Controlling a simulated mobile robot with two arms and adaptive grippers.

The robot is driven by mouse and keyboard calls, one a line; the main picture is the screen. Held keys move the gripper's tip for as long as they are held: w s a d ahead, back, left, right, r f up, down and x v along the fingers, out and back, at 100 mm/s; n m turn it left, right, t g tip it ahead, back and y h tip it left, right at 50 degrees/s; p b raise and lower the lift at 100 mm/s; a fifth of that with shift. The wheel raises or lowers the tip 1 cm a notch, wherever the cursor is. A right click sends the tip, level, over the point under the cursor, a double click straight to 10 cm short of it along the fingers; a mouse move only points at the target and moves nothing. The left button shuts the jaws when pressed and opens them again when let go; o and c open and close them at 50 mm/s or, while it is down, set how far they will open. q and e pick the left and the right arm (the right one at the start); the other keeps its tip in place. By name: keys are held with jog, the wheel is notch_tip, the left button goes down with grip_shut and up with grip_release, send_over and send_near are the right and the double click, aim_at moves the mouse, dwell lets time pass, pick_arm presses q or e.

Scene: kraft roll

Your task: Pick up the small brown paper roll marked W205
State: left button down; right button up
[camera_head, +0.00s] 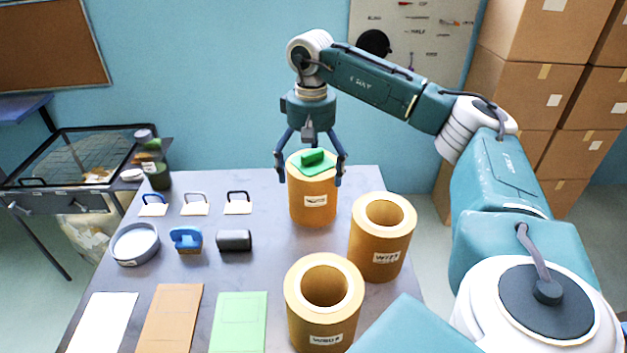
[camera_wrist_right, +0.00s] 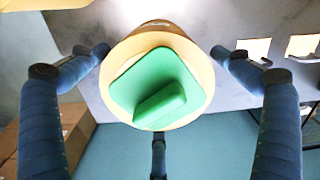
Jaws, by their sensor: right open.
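Three brown paper rolls stand upright on the grey table. The back roll (camera_head: 313,208) has a green block with a raised grip (camera_head: 313,158) on its top; its label is too small to read. The right roll (camera_head: 380,248) and front roll (camera_head: 322,318) have open cores, and their labels are not clearly legible. I cannot tell which is W205. My right gripper (camera_head: 311,180) points down over the back roll, fingers spread around its top without closing on it. The right wrist view shows the green block (camera_wrist_right: 150,85) between the open fingers. My left gripper is not in view.
Left of the rolls are a round grey tin (camera_head: 135,244), a blue-handled tool (camera_head: 187,239), a black block (camera_head: 234,241) and several small handled plates. White, brown and green sheets (camera_head: 238,322) lie in front. Cardboard boxes (camera_head: 535,90) are stacked at the right.

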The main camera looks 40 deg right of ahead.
jog(key=f, duration=0.1)
jog(key=f+p, duration=0.1)
jog(key=f, duration=0.3)
jog(key=shift+d+f+p, duration=0.15)
jog(key=shift+d+p, duration=0.1)
jog(key=shift+p, duration=0.05)
jog(key=shift+f, duration=0.35)
jog(key=c, duration=1.4)
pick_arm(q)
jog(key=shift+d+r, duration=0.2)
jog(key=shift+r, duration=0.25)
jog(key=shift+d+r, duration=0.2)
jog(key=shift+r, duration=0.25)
pick_arm(e)
jog(key=shift+r, duration=0.1)
jog(key=shift+c, duration=0.9)
